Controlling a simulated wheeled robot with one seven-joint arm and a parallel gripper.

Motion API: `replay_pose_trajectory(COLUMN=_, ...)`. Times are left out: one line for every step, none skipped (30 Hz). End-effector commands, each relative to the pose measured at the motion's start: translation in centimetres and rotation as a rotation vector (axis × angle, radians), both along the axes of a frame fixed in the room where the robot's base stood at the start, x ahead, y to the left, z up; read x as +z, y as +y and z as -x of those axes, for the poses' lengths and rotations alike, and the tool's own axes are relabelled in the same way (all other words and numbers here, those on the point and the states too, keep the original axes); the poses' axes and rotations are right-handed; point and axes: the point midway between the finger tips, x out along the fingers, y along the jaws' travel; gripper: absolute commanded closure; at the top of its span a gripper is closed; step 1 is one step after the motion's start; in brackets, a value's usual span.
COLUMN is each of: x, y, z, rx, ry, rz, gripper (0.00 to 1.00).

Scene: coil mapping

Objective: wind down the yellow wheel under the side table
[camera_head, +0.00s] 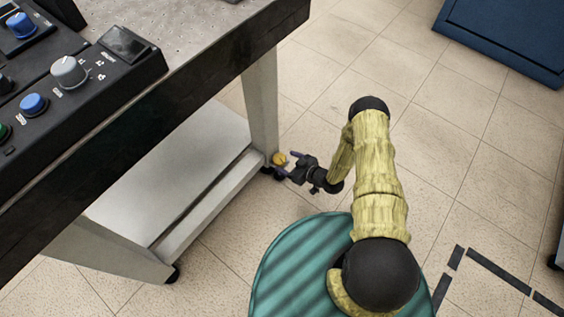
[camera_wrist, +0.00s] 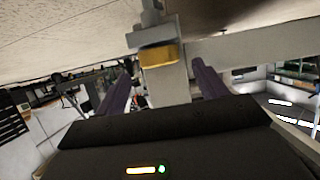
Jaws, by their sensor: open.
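My gripper (camera_head: 289,166) is beside the wheel, reaching in from the right. It is open, with its fingers on either side of the wheel in the picture. In the wrist view my gripper (camera_wrist: 160,70) has nothing between its fingers close up. I cannot tell whether a finger touches the wheel.
A black control panel (camera_head: 85,85) with coloured knobs stands on the table top. A lower shelf (camera_head: 180,165) runs between the table legs. A blue cabinet (camera_head: 510,35) stands at the back right.

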Motion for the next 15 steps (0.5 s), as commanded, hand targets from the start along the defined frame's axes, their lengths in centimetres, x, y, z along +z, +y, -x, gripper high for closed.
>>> replay_pose_trajectory(x=-0.7, y=0.7, z=-0.5, rx=0.001, ry=-0.002, rz=-0.001, gripper=0.29)
replay_pose_trajectory(x=-0.8, y=1.0, z=-0.8, rx=0.002, ry=-0.002, rz=0.000, gripper=0.29)
replay_pose_trajectory(x=-1.0, y=1.4, z=-1.1, rx=0.002, ry=-0.002, rz=0.001, gripper=0.29)
replay_pose_trajectory(x=-1.1, y=1.7, z=-1.3, rx=0.003, ry=-0.002, rz=0.001, gripper=0.29)
replay_pose_trajectory(x=-1.2, y=1.9, z=-1.5, rx=0.003, ry=-0.001, rz=0.000, gripper=0.29)
replay_pose_trajectory(x=-1.3, y=2.1, z=-1.7, rx=0.002, ry=-0.002, rz=0.000, gripper=0.29)
replay_pose_trajectory(x=-1.3, y=2.2, z=-1.8, rx=0.001, ry=0.000, rz=0.000, gripper=0.29)
replay_pose_trajectory(x=-1.3, y=2.3, z=-1.9, rx=0.000, ry=-0.001, rz=0.001, gripper=0.29)
replay_pose_trajectory(x=-1.3, y=2.4, z=-2.0, rx=0.000, ry=-0.001, rz=0.001, gripper=0.29)
replay_pose_trajectory(x=-1.3, y=2.4, z=-2.0, rx=0.000, ry=0.000, rz=0.000, gripper=0.29)
replay_pose_trajectory(x=-1.3, y=2.4, z=-2.0, rx=-0.001, ry=0.000, rz=0.000, gripper=0.29)
replay_pose_trajectory(x=-1.2, y=2.4, z=-2.0, rx=-0.001, ry=0.000, rz=0.000, gripper=0.29)
replay_pose_trajectory(x=-1.2, y=2.4, z=-2.0, rx=-0.001, ry=0.000, rz=0.000, gripper=0.29)
replay_pose_trajectory(x=-1.2, y=2.4, z=-2.0, rx=-0.001, ry=0.000, rz=0.000, gripper=0.29)
replay_pose_trajectory(x=-1.2, y=2.4, z=-2.0, rx=-0.001, ry=0.000, rz=0.000, gripper=0.29)
